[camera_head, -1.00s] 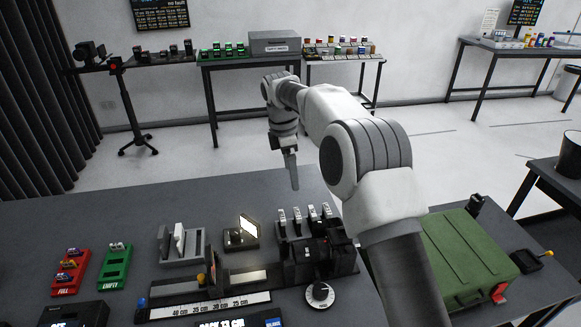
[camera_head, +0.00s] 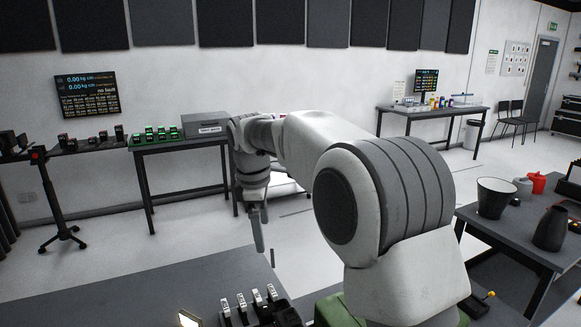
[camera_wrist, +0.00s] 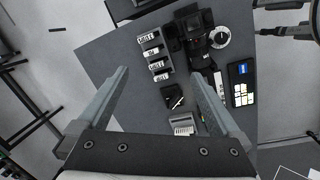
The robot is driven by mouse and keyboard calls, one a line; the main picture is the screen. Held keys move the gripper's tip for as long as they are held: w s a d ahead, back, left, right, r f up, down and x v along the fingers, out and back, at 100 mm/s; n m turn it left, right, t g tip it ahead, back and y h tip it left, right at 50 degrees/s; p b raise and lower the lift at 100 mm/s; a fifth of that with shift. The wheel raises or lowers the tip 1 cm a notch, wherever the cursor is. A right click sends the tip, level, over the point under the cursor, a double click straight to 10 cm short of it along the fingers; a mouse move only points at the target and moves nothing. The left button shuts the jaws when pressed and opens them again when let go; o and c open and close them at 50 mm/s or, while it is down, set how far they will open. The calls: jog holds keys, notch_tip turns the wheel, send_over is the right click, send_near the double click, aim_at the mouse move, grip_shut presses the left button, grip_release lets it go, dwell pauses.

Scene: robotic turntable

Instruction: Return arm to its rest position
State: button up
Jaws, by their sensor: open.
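My arm is bent, with its large elbow joint filling the right middle of the head view. My gripper (camera_head: 258,228) hangs downward past the far edge of the near table. In the wrist view my gripper (camera_wrist: 160,95) shows two fingers spread apart with nothing between them. Below the fingers lies the dark table top (camera_wrist: 125,52) with the turntable equipment on it. The gripper is above the table and touches nothing that I can see.
A side table at right holds a pot (camera_head: 495,198) and dark vase (camera_head: 551,229).

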jog(key=s+d+r+m+t, duration=0.1)
jog(key=s+d+r+m, duration=0.35)
jog(key=s+d, duration=0.25)
jog(key=s+d+r+m+t, duration=0.1)
jog(key=s+d+r+m, duration=0.2)
jog(key=s+d+m, duration=0.35)
jog(key=s+d+f+m+t, duration=0.1)
jog(key=s+d+f+m, duration=0.2)
jog(key=s, duration=0.5)
jog(key=s+d+f+m+t, duration=0.1)
jog(key=s+d+f+m, duration=0.2)
jog(key=s, duration=0.5)
jog(key=shift+s+d+m+y, duration=0.35)
jog(key=shift+d+m, duration=0.15)
jog(key=shift+d, duration=0.45)
